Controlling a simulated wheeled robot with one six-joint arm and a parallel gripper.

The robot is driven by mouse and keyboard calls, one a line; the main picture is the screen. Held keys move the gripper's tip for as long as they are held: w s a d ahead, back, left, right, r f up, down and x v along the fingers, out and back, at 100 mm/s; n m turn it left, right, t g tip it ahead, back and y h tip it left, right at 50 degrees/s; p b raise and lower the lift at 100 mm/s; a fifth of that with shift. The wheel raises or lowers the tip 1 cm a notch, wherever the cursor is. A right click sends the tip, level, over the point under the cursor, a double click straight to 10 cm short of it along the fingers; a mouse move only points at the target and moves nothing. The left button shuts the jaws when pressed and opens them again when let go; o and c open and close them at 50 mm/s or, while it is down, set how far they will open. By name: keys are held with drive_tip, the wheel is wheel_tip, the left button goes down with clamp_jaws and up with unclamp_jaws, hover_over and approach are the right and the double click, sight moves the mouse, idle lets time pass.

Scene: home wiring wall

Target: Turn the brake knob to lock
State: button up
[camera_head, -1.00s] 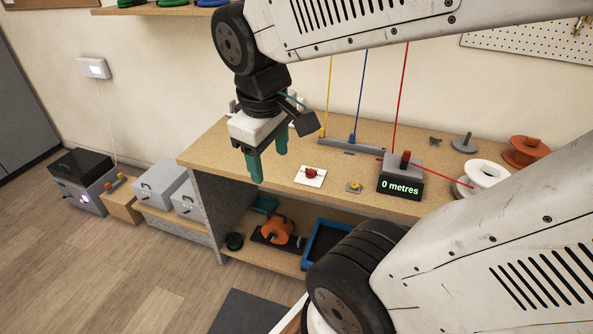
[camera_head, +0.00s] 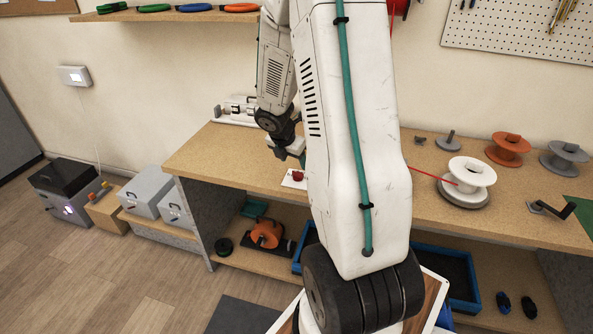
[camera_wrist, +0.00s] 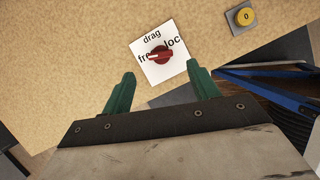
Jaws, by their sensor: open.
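The brake knob (camera_wrist: 160,55) is red and sits on a white plate (camera_wrist: 172,70) marked "drag", with partly covered words starting "fr" on the left and "loc" on the right. A pale mark on the knob points left, toward the "fr" word. In the head view the knob (camera_head: 298,175) is partly beside my arm at the bench's front edge. My gripper (camera_wrist: 161,72) is open and empty, its green fingers apart on either side of the plate, short of the knob in the wrist picture. In the head view my gripper (camera_head: 292,152) is above and behind the plate, mostly hidden.
A yellow button marked 0 (camera_wrist: 245,17) is right of the plate. A white spool (camera_head: 470,172) with red wire and an orange spool (camera_head: 509,148) stand on the bench (camera_head: 240,165) to the right. A blue tray (camera_head: 447,265) is on the lower shelf. My arm hides the bench's middle.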

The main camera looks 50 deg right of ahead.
sight(298, 172)
drive_tip(key=x, duration=0.6)
drive_tip(key=shift+d+f, duration=0.1)
drive_tip(key=shift+f, duration=0.2)
drive_tip(key=c, duration=1)
